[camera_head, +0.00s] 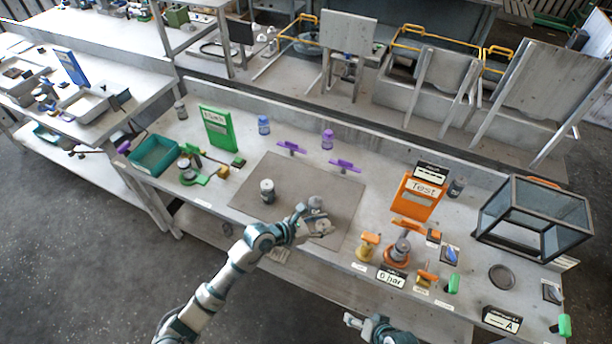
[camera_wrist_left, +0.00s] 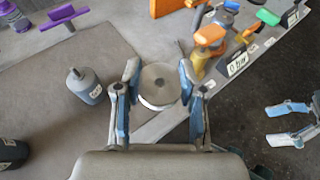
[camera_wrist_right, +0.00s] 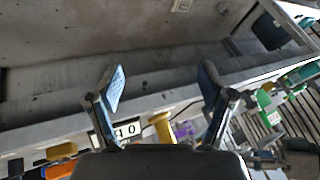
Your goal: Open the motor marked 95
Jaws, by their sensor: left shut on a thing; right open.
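My left gripper (camera_head: 306,224) is shut on a round silver part (camera_wrist_left: 158,86) with a flat top face, over the front of the grey mat (camera_head: 245,205). A grey motor (camera_wrist_left: 85,84) with a top stub and a small label stands beside it on the mat; it also shows in the head view (camera_head: 315,202). Its number is too small to read surely. A second motor (camera_head: 268,190) stands farther left on the mat, cut off in the left wrist view (camera_wrist_left: 10,152). My right gripper (camera_head: 354,320) is open and empty in front of the bench; its fingers show in the right wrist view (camera_wrist_right: 160,98).
Orange Test panel (camera_head: 416,197), orange fixture (camera_head: 397,252) and 0 bar sign (camera_head: 391,277) stand right of the mat. A green panel (camera_head: 216,128) and green tray (camera_head: 154,154) are left. A glass box (camera_head: 535,215) stands far right.

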